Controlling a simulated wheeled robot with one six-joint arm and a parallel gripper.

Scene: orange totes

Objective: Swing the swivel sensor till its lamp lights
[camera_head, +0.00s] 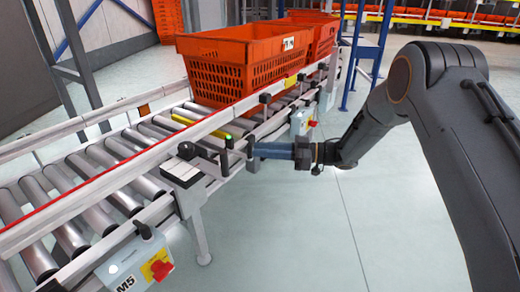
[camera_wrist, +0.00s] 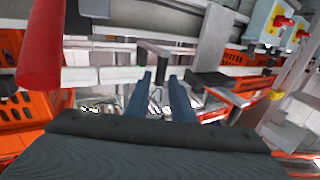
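The swivel sensor appears to be the small dark upright part (camera_head: 224,158) at the conveyor's near side rail. A small green spot, seemingly its lamp, shows at its top in the head view. My gripper (camera_head: 252,150) reaches in from the right, its blue fingers pointing at this part, very close to it. I cannot tell whether they touch. In the wrist view my gripper (camera_wrist: 159,76) has its two fingers apart, with a visible gap and nothing clearly held.
A roller conveyor (camera_head: 85,205) runs along the left. An orange tote (camera_head: 245,88) stands on it, with another tote (camera_head: 320,45) behind. A control box (camera_head: 128,270) with a red knob hangs at the near side. The floor (camera_head: 330,240) right of the conveyor is clear.

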